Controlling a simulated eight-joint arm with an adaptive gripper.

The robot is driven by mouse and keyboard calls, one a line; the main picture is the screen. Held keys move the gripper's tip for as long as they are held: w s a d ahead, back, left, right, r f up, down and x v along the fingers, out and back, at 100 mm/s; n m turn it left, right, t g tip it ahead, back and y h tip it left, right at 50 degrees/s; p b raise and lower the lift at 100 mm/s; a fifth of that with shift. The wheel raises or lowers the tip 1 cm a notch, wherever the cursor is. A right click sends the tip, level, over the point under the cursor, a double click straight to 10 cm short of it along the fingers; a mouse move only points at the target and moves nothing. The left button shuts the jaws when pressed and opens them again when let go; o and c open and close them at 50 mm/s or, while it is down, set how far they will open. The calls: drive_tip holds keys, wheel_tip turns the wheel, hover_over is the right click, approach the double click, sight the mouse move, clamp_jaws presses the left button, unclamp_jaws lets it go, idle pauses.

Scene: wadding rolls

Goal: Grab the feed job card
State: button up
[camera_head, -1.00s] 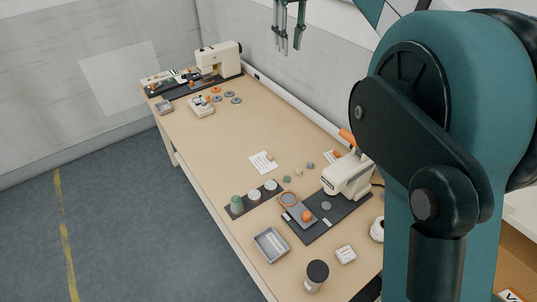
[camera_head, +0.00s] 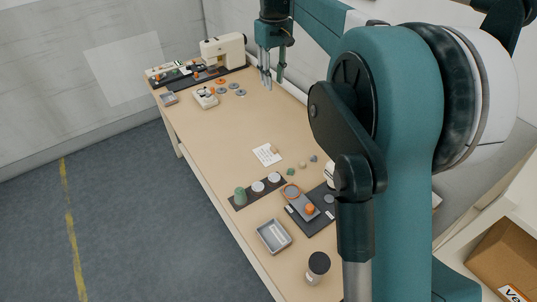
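A white card with printed lines (camera_head: 267,154) lies flat on the middle of the tan table; its text is too small to read, so I cannot tell whether it is the feed job card. A small tan piece appears at its right edge. My gripper (camera_head: 272,84) hangs above the far part of the table, up and beyond the card in the picture. Its grey fingers point down, spread apart with nothing between them. The gripper is clear of the card. My arm hides the right part of the table, including most of the nearer sewing machine.
A dark strip (camera_head: 247,196) holds a green spool and white ones. Nearby are a grey tray (camera_head: 274,237), a dark-lidded jar (camera_head: 317,267) and a dark mat (camera_head: 300,222). A cream sewing machine (camera_head: 222,50) stands at the far end. The table between is largely clear.

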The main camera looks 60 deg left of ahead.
hover_over(272, 147)
wheel_tip(272, 147, down, 26)
drive_tip(key=shift+f, duration=0.45)
drive_tip(key=shift+f, duration=1.3)
drive_tip(key=shift+d+f+b, duration=0.1)
drive_tip(key=shift+f+b, duration=0.3)
drive_tip(key=shift+f, duration=2.2)
drive_tip(key=c, duration=0.8)
